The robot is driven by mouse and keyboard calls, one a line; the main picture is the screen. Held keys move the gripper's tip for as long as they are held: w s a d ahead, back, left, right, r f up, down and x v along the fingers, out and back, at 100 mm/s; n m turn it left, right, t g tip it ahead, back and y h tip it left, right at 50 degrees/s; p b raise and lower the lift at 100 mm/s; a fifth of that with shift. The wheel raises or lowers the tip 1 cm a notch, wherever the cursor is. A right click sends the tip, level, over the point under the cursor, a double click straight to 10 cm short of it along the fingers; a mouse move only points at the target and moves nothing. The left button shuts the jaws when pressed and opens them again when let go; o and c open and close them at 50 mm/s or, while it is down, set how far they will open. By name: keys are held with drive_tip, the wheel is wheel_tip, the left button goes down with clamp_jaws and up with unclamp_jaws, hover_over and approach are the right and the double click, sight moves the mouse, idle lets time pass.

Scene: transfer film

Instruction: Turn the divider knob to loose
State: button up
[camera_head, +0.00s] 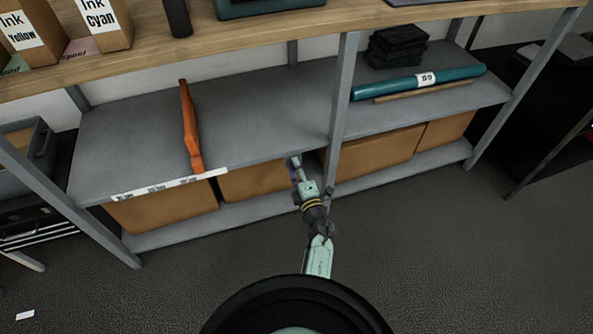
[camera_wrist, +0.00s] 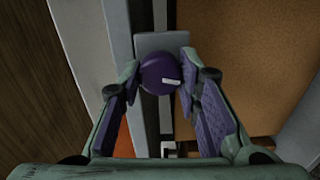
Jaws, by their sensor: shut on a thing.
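The purple divider knob (camera_wrist: 155,84) sits on a small grey plate (camera_wrist: 150,43) in the wrist view, with a white pointer mark on its face. The mark points to the right in that view, nearly level. My gripper (camera_wrist: 160,66) has one finger on each side of the knob and is shut on it. In the head view my gripper (camera_head: 295,165) is at the front edge of the middle shelf, left of the central grey post, and hides the knob. An orange divider (camera_head: 190,130) stands upright on the left part of the shelf. I cannot read any loose marking.
A white label strip (camera_head: 165,187) runs along the shelf's front edge. Cardboard boxes (camera_head: 160,207) fill the lower shelf. A teal roll (camera_head: 420,83) lies on the right shelf section. Ink boxes (camera_head: 100,22) stand on the top. The floor in front is clear.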

drive_tip(key=shift+f+n+b, duration=0.1)
drive_tip(key=shift+n+b, duration=0.35)
drive_tip(key=shift+n, duration=0.85)
drive_tip(key=o, duration=1.1)
drive_tip(key=shift+o, duration=0.2)
drive_tip(key=shift+r, duration=0.2)
